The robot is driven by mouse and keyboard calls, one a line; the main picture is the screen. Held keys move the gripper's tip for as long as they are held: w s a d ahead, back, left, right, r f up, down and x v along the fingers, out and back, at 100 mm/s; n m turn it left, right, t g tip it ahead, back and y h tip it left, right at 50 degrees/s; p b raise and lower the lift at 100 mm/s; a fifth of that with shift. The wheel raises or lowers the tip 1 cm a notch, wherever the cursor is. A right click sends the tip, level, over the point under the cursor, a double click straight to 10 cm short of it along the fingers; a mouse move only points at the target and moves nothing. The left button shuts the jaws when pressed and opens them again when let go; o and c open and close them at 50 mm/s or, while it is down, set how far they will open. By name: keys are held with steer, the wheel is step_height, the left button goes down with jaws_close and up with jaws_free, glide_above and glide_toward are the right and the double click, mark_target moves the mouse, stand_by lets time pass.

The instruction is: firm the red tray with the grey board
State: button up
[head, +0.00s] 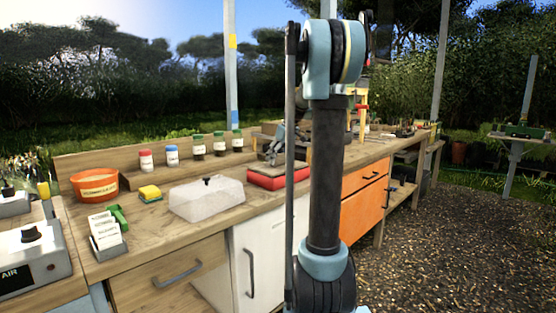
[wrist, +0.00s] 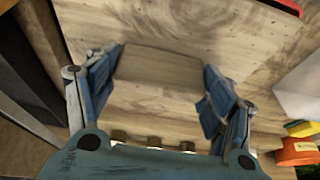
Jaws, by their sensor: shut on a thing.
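The red tray (head: 278,180) sits on the wooden bench, partly hidden behind my arm in the head view. Only its red edge shows at the top right of the wrist view (wrist: 288,6). My gripper (head: 270,157) appears at the tray's back left part in the head view; its height above it is hard to judge. In the wrist view my gripper (wrist: 162,85) is shut on the grey board (wrist: 160,67), which looks brownish grey and lies across between the two fingers. Bare bench wood shows around the board there, with the tray apart from it.
A translucent cover (head: 207,199) stands left of the tray, then a yellow sponge (head: 150,194) and an orange bowl (head: 95,186). Several jars (head: 172,157) line the bench's back. A white label holder (head: 108,235) is near the front left.

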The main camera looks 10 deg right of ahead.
steer(key=shift+f, duration=1.1)
stand_by(1.6)
steer(key=shift+f, duration=0.15)
steer(key=shift+c, duration=0.5)
stand_by(0.6)
steer(key=shift+r, duration=4.05)
